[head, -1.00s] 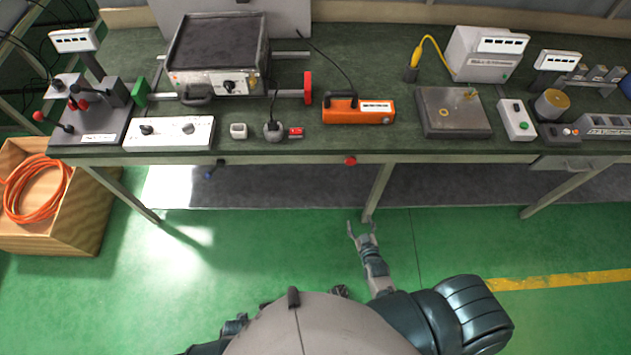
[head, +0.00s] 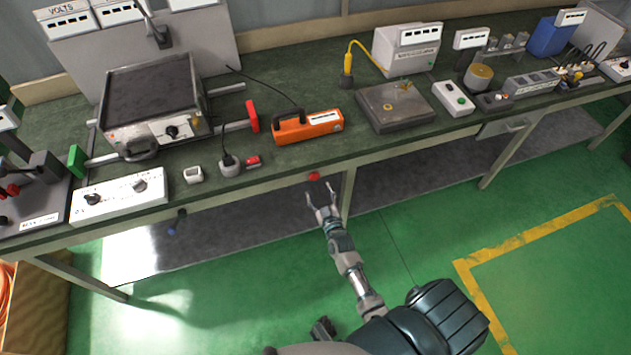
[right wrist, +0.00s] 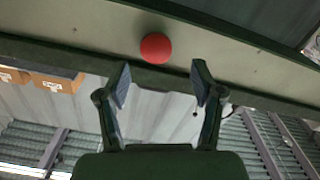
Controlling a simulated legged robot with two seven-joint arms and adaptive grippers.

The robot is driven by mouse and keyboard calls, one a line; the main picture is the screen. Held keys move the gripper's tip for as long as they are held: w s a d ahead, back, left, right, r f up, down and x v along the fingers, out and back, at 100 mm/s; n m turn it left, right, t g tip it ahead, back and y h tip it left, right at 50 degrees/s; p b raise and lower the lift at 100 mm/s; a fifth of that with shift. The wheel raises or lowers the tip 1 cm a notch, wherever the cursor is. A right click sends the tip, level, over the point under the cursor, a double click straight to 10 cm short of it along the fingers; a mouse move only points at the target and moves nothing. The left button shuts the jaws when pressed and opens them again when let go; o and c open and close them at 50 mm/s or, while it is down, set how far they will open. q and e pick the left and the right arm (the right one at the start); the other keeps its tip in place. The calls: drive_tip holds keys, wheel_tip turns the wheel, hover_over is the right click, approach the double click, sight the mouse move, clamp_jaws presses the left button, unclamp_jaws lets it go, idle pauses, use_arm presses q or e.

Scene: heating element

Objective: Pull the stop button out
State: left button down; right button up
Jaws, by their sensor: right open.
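The red round stop button (head: 314,176) sits on the front edge rail of the workbench, below the orange device. It also shows in the right wrist view (right wrist: 156,47), above and between the fingertips. My right gripper (head: 320,195) is open and empty, just below and in front of the button in the head view. In the right wrist view the open fingers (right wrist: 160,80) point toward the rail, apart from the button. My left gripper cannot be made out in either view.
The green workbench (head: 370,150) carries an orange device (head: 308,127), a heating plate unit (head: 152,92), a white switch box (head: 120,196) and a metal block (head: 396,107). A bench leg (head: 347,192) stands close right of my right gripper. The green floor (head: 400,240) in front is open.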

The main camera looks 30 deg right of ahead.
sight(315, 179)
drive_tip(key=x, duration=0.4)
drive_tip(key=shift+w+a+r+b, duration=0.1)
drive_tip(key=shift+w+a+b, duration=0.1)
drive_tip(key=shift+a+b, duration=0.15)
drive_tip(key=shift+w+d+f, duration=0.2)
drive_tip(key=shift+w+d, duration=0.05)
drive_tip(key=shift+d, duration=0.45)
drive_tip(key=shift+w+d+f, duration=0.2)
drive_tip(key=shift+w+d, duration=0.05)
drive_tip(key=shift+d, duration=0.45)
drive_tip(key=shift+a+r, duration=0.25)
drive_tip(key=shift+a, duration=0.45)
drive_tip(key=c, duration=0.8)
drive_tip(key=shift+a+r, duration=0.1)
drive_tip(key=shift+a, duration=0.25)
clamp_jaws()
drive_tip(key=shift+s+d, duration=0.1)
drive_tip(key=shift+d, duration=0.15)
drive_tip(key=shift+s+d+p, duration=0.15)
drive_tip(key=shift+s+p, duration=0.25)
drive_tip(key=shift+p, duration=0.2)
drive_tip(key=shift+s, duration=0.1)
use_arm(q)
drive_tip(key=shift+s+d+f, duration=0.15)
drive_tip(key=shift+f, duration=0.3)
use_arm(e)
drive_tip(key=shift+a+f, duration=0.25)
